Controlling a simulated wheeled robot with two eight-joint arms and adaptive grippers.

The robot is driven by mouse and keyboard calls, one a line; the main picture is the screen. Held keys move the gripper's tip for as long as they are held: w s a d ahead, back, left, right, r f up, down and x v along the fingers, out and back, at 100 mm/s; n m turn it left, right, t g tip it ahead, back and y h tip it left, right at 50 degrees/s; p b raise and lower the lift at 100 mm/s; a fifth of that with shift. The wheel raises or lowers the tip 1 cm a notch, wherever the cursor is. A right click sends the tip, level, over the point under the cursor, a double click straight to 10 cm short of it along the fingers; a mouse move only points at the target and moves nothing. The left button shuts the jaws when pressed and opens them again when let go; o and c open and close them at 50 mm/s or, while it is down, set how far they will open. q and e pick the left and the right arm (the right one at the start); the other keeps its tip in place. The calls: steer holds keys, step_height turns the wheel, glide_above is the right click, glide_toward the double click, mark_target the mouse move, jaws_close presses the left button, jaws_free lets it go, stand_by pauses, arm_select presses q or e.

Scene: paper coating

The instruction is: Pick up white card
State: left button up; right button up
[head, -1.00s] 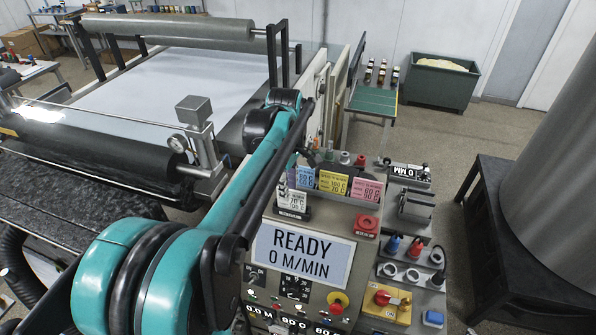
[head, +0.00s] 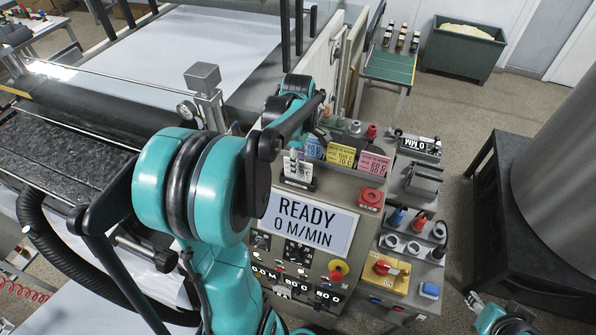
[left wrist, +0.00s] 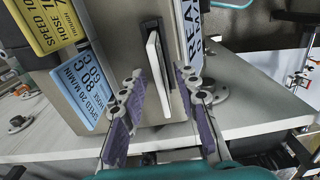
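The white card (head: 297,167) stands upright in a small black holder on the console, above the READY screen (head: 303,222). In the left wrist view the white card (left wrist: 158,75) shows nearly edge-on against its dark holder (left wrist: 152,28). My left gripper (left wrist: 160,84) is open, with one finger on each side of the card and gaps visible. In the head view my left arm's wrist is just above the card; its fingertips are hard to make out. Part of my right arm (head: 500,316) shows at the bottom right; its finger state is unclear.
Blue (head: 316,147), yellow (head: 341,155) and pink (head: 374,163) cards stand in a row close behind the white card. A red button (head: 370,197) is to the right. Knobs and a yellow switch box (head: 389,273) crowd the console.

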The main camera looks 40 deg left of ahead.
arm_select(q)
steer(key=shift+s, duration=0.1)
steer(key=shift+c, duration=0.6)
steer(key=c, duration=0.5)
jaws_close()
steer(key=shift+r, duration=0.15)
